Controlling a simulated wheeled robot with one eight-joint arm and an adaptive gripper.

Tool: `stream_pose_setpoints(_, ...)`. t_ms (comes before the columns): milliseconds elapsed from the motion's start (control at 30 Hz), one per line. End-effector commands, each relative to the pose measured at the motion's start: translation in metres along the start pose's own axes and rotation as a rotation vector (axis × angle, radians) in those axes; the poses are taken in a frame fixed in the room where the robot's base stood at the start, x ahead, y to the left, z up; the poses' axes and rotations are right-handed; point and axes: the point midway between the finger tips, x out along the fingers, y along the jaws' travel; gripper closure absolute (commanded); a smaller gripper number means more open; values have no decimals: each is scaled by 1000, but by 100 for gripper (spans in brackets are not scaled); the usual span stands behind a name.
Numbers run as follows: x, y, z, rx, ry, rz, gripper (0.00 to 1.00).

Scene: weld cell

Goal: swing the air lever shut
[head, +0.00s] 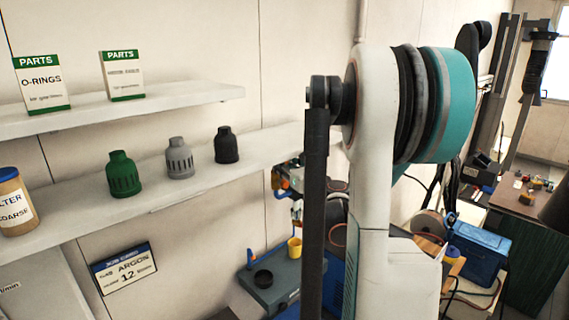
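I cannot clearly make out the air lever. A small blue, orange and dark fitting (284,182) shows on the wall just left of my arm, partly hidden behind it; I cannot tell if the lever is part of it or how it is turned. My white and teal arm fills the middle of the head view and hides what is behind it. My gripper does not show in this view.
A lower shelf (75,222) holds green, grey and black caps and a filter jar (17,203). An upper shelf (170,101) holds two parts boxes. Below are a job card (125,268), a grey-blue case (268,292) and a yellow cup (294,248). A blue toolbox (478,250) stands right.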

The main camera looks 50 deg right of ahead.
Motion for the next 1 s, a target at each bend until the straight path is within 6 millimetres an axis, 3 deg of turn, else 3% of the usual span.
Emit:
stream_pose_setpoints(333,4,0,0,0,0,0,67)
stream_pose_setpoints(500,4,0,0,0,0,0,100)
stream_pose_setpoints(1000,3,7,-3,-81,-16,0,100)
